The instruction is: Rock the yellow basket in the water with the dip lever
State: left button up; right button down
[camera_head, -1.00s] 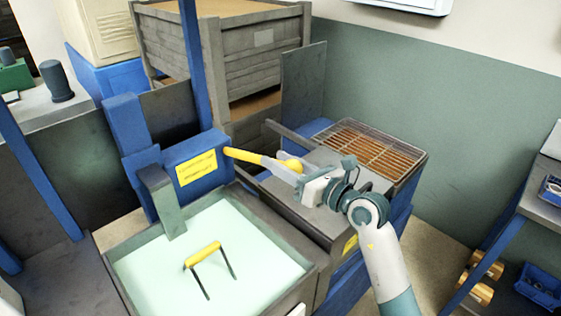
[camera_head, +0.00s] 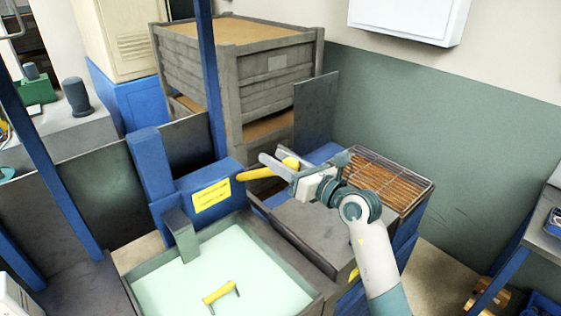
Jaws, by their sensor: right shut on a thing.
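The dip lever (camera_head: 256,174) is a yellow bar that comes out of a blue housing (camera_head: 187,201) with a yellow label and ends in a yellow knob. My right gripper (camera_head: 277,167) is shut on the lever near the knob; its fingers partly cover the bar. The yellow basket shows only its yellow handle (camera_head: 221,292) and short dark uprights above the pale, milky water (camera_head: 235,262); the rest is hidden under the surface. The water fills a grey tank (camera_head: 283,262) in front of the housing. My left gripper is not in view.
A wire grate (camera_head: 385,184) over an orange-brown surface lies right of the tank, beyond a grey cover plate (camera_head: 312,232). A big grey crate (camera_head: 240,75) stands behind. Blue posts (camera_head: 210,85) rise near the lever. A blue shelf frame (camera_head: 505,270) is at the right.

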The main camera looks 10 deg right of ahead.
jog(key=c, duration=1.4)
grip_release()
jog(key=shift+f, duration=0.15)
jog(key=shift+c, duration=0.2)
jog(key=shift+o, duration=1.4)
jog(key=shift+w+a, duration=0.1)
jog(key=shift+w+f, duration=0.1)
jog(key=shift+f, duration=0.05)
jog(key=b+v, duration=0.5)
jog(key=v, duration=1.2)
jog(key=shift+d+b, duration=0.2)
jog(key=shift+b, duration=0.15)
